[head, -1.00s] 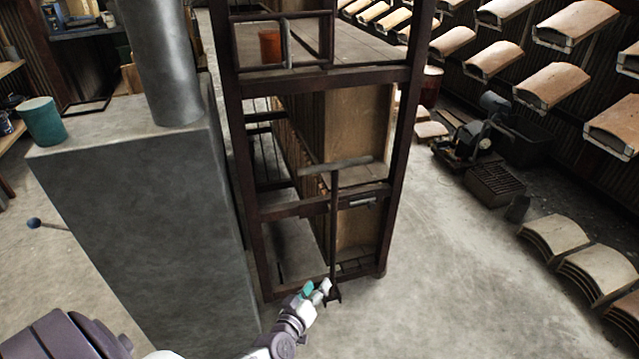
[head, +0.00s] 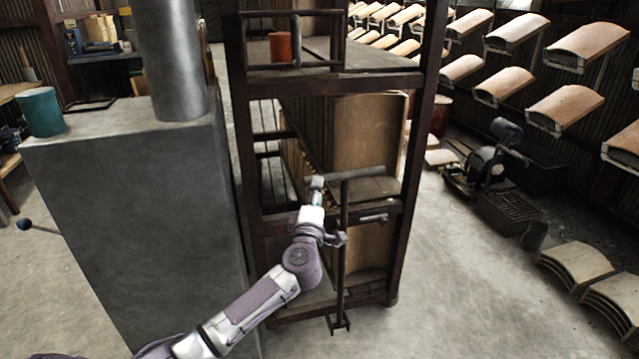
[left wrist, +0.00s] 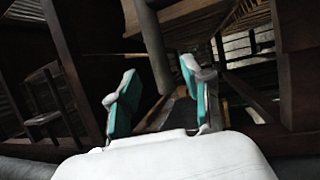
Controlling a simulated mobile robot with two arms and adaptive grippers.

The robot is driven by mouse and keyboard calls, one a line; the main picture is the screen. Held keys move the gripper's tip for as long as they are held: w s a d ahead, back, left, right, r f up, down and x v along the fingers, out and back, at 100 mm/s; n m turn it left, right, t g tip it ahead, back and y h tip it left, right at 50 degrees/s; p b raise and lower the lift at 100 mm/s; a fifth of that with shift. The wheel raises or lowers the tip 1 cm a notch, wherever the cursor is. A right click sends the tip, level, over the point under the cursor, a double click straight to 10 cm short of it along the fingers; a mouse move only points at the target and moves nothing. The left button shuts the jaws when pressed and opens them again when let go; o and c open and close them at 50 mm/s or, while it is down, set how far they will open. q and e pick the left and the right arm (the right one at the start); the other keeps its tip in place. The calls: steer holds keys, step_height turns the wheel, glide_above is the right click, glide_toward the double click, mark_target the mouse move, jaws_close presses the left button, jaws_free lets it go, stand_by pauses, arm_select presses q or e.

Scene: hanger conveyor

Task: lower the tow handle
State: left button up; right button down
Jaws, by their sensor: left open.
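The tow handle (head: 343,240) is a dark upright T-shaped bar at the front of the rusty brown frame cart. Its grey crossbar (head: 362,173) is at the top, level with the cart's middle. My left gripper (head: 317,187) is at the left end of the crossbar, and part of my arm overlaps the shaft in the head view. In the left wrist view my left gripper (left wrist: 158,80) is open, with teal finger pads. A grey round bar (left wrist: 151,45), apparently the crossbar, reaches down between the fingers; contact cannot be told. My right gripper is not in view.
The cart frame (head: 408,200) stands just behind the handle. A grey block with a pipe (head: 130,220) stands close on the left. Curved tiles (head: 575,262) and a small machine (head: 490,160) are on the right. The floor (head: 450,300) in front right is clear.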

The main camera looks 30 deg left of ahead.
arm_select(q)
steer(key=b+x, duration=0.1)
steer(key=x, duration=0.3)
steer(key=shift+w, duration=0.15)
steer(key=shift+w+a+r, duration=0.15)
steer(key=shift+w+a, duration=0.15)
steer(key=shift+w, duration=0.2)
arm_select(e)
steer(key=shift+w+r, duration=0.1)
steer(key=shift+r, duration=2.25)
arm_select(q)
jaws_close()
